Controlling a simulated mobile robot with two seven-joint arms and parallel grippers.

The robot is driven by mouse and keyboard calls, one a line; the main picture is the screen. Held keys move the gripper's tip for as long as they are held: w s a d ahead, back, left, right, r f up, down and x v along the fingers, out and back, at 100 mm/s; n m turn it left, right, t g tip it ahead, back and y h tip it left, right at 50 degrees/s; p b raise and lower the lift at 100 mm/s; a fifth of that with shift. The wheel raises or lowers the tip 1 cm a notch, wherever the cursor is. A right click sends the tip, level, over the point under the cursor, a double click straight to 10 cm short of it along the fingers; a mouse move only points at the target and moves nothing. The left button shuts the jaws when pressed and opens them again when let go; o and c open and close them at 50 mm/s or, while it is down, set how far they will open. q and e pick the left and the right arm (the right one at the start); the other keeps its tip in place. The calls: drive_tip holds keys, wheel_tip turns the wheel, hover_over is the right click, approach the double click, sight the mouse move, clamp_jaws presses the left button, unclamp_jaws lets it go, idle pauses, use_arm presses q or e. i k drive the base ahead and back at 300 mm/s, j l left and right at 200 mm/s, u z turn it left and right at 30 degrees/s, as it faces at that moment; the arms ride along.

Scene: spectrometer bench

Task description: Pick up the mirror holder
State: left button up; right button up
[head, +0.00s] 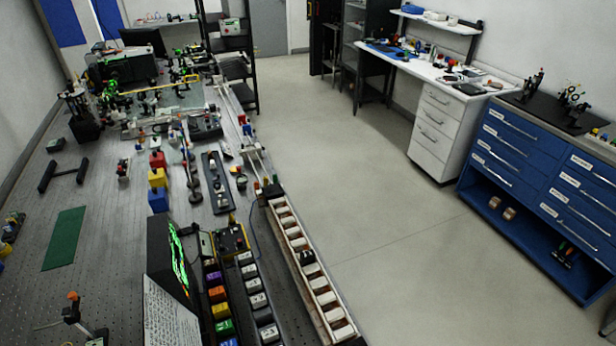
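I cannot tell for sure which item is the mirror holder. Several post-mounted optics stand on the perforated optical bench (110,190) at the left. One small dark mount with an orange top (73,308) stands at the bottom left. A taller dark mount assembly (80,112) stands near the bench's left edge. More dark mounts (570,98) stand on the blue cabinet at the right. Neither of my grippers is in view, and nothing is seen being held.
A monitor with green traces (176,255) and a keyboard (168,318) stand at the bench's near end. A long rack of white blocks (303,255) lines its right edge. The grey floor (370,200) is clear up to the white desk (435,135) and blue cabinet (530,170).

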sight(308, 257)
drive_tip(key=i+l+u, duration=0.25)
drive_tip(key=u, duration=0.2)
drive_tip(key=i+l+u, duration=0.2)
drive_tip(key=u, duration=0.2)
drive_tip(key=i+l+u, duration=0.1)
drive_tip(key=l+u, duration=1.1)
drive_tip(key=k+l+u, duration=0.15)
drive_tip(key=l+u, duration=0.25)
drive_tip(key=k+l+u, duration=0.1)
drive_tip(key=l+u, duration=0.3)
drive_tip(key=k+l+u, duration=0.2)
drive_tip(key=u, duration=0.2)
drive_tip(key=k+l+u, duration=0.35)
drive_tip(key=i, duration=0.1)
